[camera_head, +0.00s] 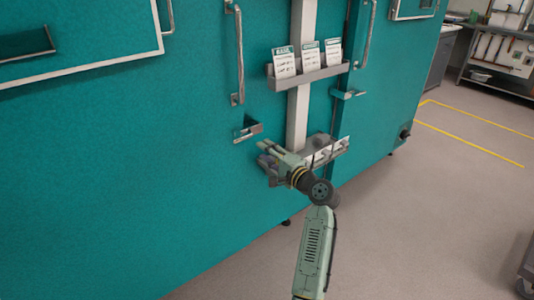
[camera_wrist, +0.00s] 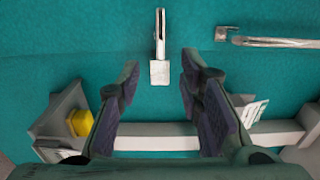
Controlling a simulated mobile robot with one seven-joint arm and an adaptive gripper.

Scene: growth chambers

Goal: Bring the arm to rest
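My arm reaches up from the bottom of the head view toward the teal chamber front (camera_head: 190,120). My gripper (camera_head: 263,153) is at the lower part of that front, by the small lower shelf (camera_head: 340,152), which my arm partly hides. In the wrist view my gripper (camera_wrist: 159,82) has its two dark fingers spread wide apart. Nothing shows between the fingertips but the teal panel and part of a small metal bracket (camera_wrist: 160,72). Whether the fingers touch the shelf cannot be told.
A grey rack (camera_head: 310,76) with several white cards hangs on the pale post (camera_head: 298,120). Long handles (camera_head: 239,55) stick out of the front. A yellow object (camera_wrist: 79,122) sits in a holder at the left of the wrist view. The floor (camera_head: 430,210) at right is clear.

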